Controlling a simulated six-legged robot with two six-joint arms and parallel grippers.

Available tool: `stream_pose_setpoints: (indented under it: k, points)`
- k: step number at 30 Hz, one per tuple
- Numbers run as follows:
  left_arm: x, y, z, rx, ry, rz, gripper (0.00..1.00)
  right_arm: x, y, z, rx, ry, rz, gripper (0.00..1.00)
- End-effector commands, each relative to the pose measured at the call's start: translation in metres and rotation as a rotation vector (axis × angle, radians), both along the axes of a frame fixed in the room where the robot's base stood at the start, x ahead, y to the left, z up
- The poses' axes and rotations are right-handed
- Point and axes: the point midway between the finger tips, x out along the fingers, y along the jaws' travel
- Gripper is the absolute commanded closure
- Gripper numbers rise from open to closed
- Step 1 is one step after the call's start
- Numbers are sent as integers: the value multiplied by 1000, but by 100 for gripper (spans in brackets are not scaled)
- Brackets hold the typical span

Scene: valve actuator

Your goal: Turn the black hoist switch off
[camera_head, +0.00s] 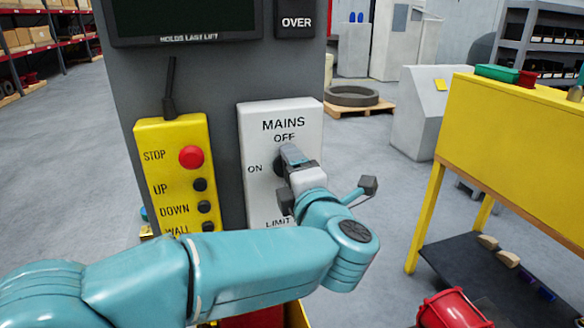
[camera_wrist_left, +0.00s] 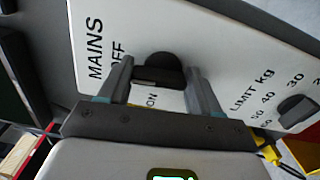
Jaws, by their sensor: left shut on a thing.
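The black switch (camera_wrist_left: 163,66) is a knob on the white MAINS panel (camera_head: 258,125), with OFF printed above it and ON to its left. In the head view my left gripper (camera_head: 283,172) covers most of it. In the left wrist view the gripper (camera_wrist_left: 158,78) has one finger on each side of the knob, and it is shut on it. The knob's dark grip part faces the gripper. Which mark it points to is hard to tell. My right gripper is in neither view.
A yellow pendant (camera_head: 172,175) with a red STOP button (camera_head: 191,157) and black buttons hangs left of the panel. A second black knob (camera_wrist_left: 296,112) sits by the LIMIT kg scale.

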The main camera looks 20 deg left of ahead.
Motion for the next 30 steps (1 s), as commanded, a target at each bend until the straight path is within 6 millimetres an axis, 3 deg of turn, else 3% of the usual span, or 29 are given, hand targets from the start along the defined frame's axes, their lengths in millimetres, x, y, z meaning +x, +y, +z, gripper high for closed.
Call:
stream_pose_setpoints:
  k: [20, 21, 23, 30]
  points:
    - [0, -2, -2, 49, 36, -3, 67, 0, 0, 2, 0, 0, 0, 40]
    - [0, -1, -2, 49, 36, -3, 26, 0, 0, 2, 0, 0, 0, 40]
    - [0, -1, -2, 48, 36, -2, 11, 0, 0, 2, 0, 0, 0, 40]
    - [0, -1, -1, 48, 34, -1, 11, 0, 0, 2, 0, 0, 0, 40]
